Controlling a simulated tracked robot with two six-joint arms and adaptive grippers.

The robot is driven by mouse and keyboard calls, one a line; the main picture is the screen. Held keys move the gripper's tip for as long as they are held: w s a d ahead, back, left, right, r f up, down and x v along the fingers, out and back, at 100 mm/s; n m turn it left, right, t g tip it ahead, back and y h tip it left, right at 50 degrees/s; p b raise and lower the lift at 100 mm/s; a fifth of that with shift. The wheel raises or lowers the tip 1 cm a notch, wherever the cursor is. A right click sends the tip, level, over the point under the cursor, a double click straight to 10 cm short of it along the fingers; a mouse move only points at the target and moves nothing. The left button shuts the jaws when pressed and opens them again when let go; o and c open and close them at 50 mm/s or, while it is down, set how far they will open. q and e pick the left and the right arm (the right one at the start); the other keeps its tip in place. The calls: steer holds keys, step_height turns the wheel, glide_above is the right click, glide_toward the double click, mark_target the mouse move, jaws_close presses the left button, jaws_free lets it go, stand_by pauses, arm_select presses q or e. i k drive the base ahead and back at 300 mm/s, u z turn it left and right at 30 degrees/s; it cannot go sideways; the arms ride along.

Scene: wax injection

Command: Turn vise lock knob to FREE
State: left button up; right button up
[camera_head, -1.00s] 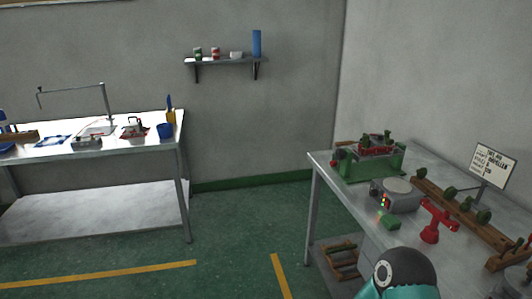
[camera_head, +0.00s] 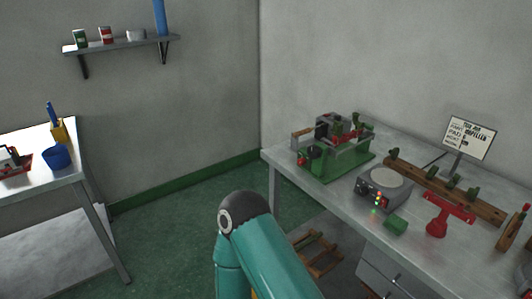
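No part is clearly readable as the vise lock knob, and no FREE marking can be read. A green clamp-like fixture (camera_head: 345,160) with red and dark parts stands at the back left of the right-hand bench. A red T-shaped stand (camera_head: 437,227) is nearer the front of the bench. One of my teal arms rises from the bottom in front of the bench; its gripper is out of view, and so is my other gripper.
A second bench (camera_head: 30,197) stands left. Green floor lies between.

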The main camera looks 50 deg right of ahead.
mark_target(301, 162)
steer(key=z, duration=0.25)
steer(key=i, duration=1.3)
steer(key=z, duration=1.1)
steer(key=i, duration=0.65)
steer(key=z, duration=0.4)
steer(key=k, duration=0.9)
steer(key=z, duration=0.2)
steer(key=i, duration=0.9)
steer(key=u, duration=0.1)
